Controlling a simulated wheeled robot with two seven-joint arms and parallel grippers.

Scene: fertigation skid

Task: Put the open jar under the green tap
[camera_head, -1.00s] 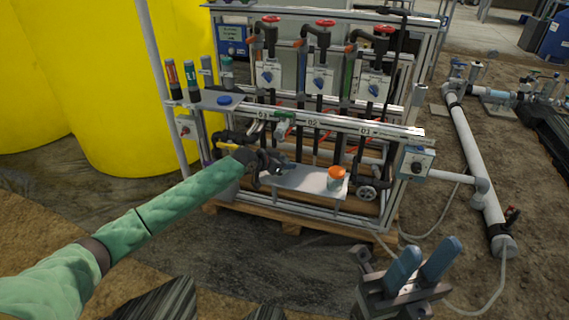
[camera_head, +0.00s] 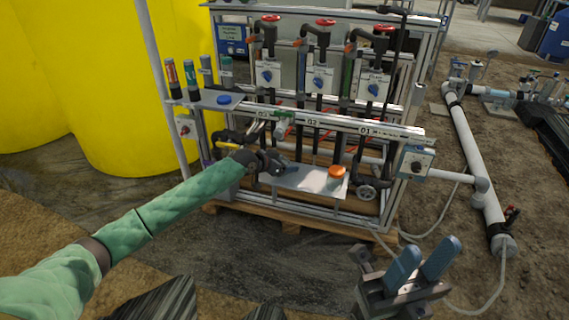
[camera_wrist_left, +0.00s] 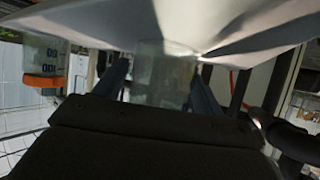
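The open jar (camera_wrist_left: 163,78) is clear and stands between the two fingers of my left gripper (camera_wrist_left: 163,85) in the left wrist view. Little or no gap shows at the fingertips; I cannot tell whether they press on it. In the head view my left gripper (camera_head: 274,164) is at the left end of the pale shelf (camera_head: 310,180) and hides the jar. The green tap (camera_head: 283,118) is on the rail just above this gripper. My right gripper (camera_head: 422,265) is open and empty at the lower right, away from the rig.
An orange-lidded jar (camera_head: 337,171) is on the shelf's right end; its clear body shows in the wrist view (camera_wrist_left: 45,60). The labelled rail (camera_head: 345,124) and black pipes crowd the space above and behind the shelf. Grey pipework (camera_head: 465,140) lies to the right.

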